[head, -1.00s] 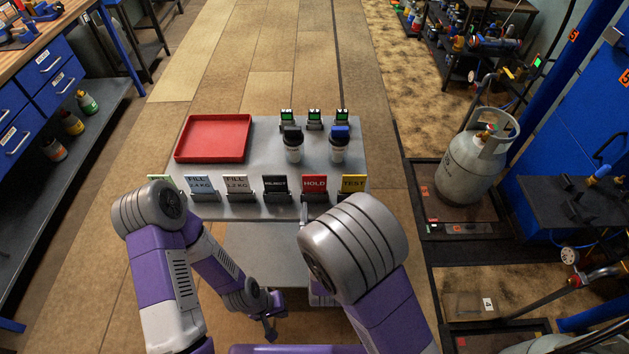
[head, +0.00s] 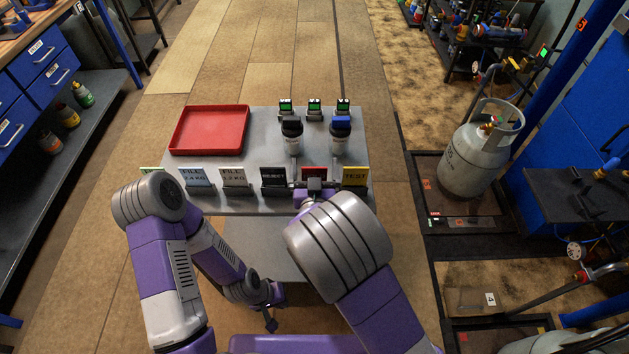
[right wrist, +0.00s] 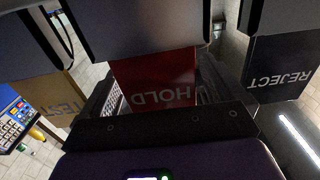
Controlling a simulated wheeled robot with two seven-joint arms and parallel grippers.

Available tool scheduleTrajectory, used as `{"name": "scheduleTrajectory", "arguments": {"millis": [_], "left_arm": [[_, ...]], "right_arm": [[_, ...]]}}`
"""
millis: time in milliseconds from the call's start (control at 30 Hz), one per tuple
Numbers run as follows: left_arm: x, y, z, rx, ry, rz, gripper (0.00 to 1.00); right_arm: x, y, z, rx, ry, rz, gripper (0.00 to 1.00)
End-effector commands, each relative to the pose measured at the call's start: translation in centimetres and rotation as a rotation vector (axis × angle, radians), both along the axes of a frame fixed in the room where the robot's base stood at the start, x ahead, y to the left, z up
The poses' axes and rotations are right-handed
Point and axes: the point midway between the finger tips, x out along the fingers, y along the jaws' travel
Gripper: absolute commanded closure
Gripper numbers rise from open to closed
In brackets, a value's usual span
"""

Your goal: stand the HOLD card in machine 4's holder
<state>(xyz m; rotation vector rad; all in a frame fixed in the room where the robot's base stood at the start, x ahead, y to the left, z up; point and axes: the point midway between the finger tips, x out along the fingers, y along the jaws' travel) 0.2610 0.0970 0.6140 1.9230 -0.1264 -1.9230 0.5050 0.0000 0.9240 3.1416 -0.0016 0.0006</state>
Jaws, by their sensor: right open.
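The red HOLD card (head: 316,172) stands in the card row along the near edge of the grey cart, between the black REJECT card (head: 273,178) and the yellow TEST card (head: 354,174). My right gripper (head: 315,187) is at this card and hides its lower part. In the right wrist view the HOLD card (right wrist: 157,82) shows upside down between the open fingers (right wrist: 160,95); I cannot tell whether they touch it. My left gripper (head: 270,321) hangs low before the cart, away from the cards; its jaws are too small to read. A plate marked 4 (head: 490,299) is at lower right; machine 4's card holder cannot be made out.
The cart (head: 225,209) also carries a red tray (head: 209,131), two lidded cups (head: 292,140) and several small green-screened devices (head: 315,107). FILL cards (head: 196,178) stand left of REJECT. A gas cylinder (head: 480,150) stands on a platform at right.

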Motion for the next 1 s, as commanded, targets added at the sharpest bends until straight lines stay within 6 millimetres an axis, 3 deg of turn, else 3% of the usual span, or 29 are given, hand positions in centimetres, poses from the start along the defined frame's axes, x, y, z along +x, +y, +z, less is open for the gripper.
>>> {"name": "scheduleTrajectory", "arguments": {"millis": [133, 500, 767, 1000], "left_arm": [[0.0, 0.0, 0.0, 0.000, 0.000, 0.000, 1.00], [0.0, 0.0, 0.0, 0.000, 0.000, 0.000, 1.00], [0.0, 0.0, 0.3, 0.000, 0.000, 0.000, 1.00], [0.0, 0.0, 2.1, 0.000, 0.000, 0.000, 1.00]], "right_arm": [[0.0, 0.0, 0.0, 0.000, 0.000, 0.000, 0.07], [0.0, 0.0, 0.0, 0.000, 0.000, 0.000, 0.64], [0.0, 0.0, 0.6, 0.002, 0.000, 0.000, 0.64], [-0.1, 0.0, 5.3, 0.007, -0.003, 0.001, 0.64]]}}
